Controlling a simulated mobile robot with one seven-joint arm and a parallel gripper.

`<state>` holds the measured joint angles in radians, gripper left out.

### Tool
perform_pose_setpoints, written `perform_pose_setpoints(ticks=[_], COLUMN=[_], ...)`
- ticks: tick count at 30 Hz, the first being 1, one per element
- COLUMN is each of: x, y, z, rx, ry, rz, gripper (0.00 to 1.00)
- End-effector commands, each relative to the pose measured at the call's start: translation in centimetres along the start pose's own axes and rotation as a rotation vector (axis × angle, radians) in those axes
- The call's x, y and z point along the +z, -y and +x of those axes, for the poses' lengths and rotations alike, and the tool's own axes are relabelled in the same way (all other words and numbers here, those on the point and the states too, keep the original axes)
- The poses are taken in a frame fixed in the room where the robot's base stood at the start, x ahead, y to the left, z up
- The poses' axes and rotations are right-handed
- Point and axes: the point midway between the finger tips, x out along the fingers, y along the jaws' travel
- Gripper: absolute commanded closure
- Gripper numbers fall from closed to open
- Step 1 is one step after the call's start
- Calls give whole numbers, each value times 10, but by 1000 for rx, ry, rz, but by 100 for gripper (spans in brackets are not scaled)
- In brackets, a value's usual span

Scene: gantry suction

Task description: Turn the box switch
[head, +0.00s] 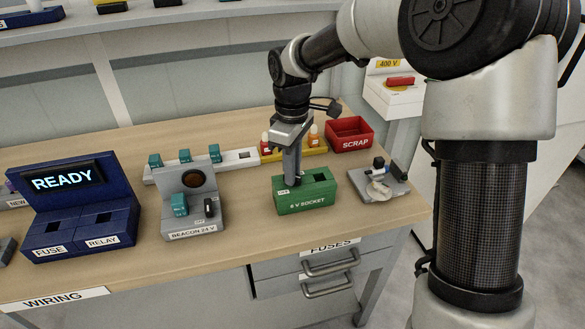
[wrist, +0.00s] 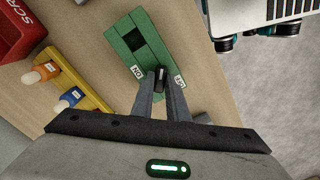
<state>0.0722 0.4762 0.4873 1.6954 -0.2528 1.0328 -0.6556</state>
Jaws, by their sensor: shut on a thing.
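The green box (head: 310,207), labelled "6 V SOCKET", stands near the front edge of the bench and also shows in the wrist view (wrist: 129,60). My gripper (head: 291,183) reaches straight down onto that end of the box. In the wrist view my gripper (wrist: 161,80) is shut on the knob. I cannot tell which label the knob points to.
The grey BEACON 24 V box (head: 196,222) and blue READY panel (head: 82,222) are left. A grey fixture (head: 382,188) is close right. Bare bench lies left of the green box.

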Motion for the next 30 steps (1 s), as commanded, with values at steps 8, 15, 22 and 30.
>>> perform_pose_setpoints(ticks=[8, 15, 22, 30], x=[-1, -1, -2, -2], y=[2, 3, 4, 5], z=[-1, -1, -1, -1], rx=[0, 1, 0, 0], ry=[0, -1, -1, 0], rz=[249, 475, 665, 815], gripper=[100, 100, 100, 100])
